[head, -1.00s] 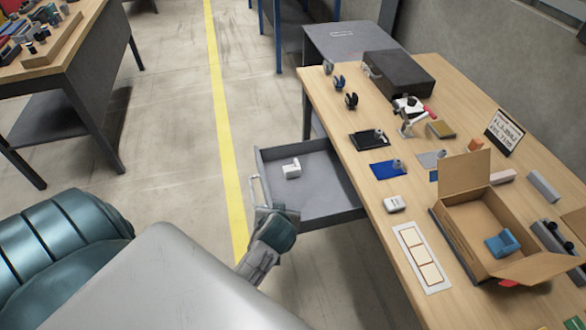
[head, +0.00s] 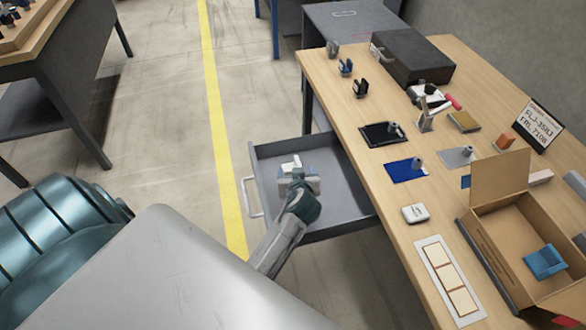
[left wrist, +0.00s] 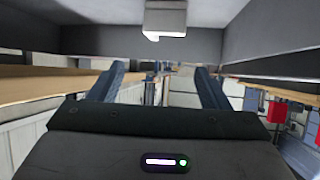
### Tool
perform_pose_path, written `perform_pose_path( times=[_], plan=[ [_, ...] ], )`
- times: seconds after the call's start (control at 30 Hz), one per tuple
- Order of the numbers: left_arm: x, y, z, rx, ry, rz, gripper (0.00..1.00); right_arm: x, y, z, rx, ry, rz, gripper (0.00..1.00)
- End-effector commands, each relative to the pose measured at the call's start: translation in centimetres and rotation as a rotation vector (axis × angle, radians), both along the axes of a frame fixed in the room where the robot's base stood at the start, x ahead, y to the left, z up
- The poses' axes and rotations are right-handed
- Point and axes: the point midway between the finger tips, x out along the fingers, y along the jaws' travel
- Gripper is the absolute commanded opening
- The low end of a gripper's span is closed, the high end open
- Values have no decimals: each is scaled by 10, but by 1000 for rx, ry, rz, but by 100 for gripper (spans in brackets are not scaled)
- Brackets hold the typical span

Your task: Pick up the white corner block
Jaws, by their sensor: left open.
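The white corner block (head: 290,165) lies in the open grey drawer (head: 345,197) under the table, partly hidden behind my left gripper in the head view. In the left wrist view it shows at the top middle (left wrist: 165,18), beyond the fingers and apart from them. My left gripper (head: 298,176) reaches over the drawer, close to the block. In the left wrist view its two fingers (left wrist: 160,75) are spread with nothing between them. My right gripper is in neither view.
The drawer walls and its handle (head: 250,197) surround the space near the gripper. The wooden table (head: 385,225) stands to the right, with a cardboard box (head: 490,253), a white card (head: 450,281), a blue mat (head: 404,171) and a dark case (head: 412,60) on it.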

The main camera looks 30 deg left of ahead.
Motion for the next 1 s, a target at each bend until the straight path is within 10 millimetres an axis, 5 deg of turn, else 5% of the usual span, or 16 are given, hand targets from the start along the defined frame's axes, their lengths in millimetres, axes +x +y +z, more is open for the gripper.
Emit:
perform_pose_path(
  times=[0.17, 1.0],
  plan=[
    [1, 0, -16, 1, -1, 0, 70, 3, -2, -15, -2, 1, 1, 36],
    [50, 37, -58, 1, 0, 0, 70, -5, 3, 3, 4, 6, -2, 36]
  ],
)
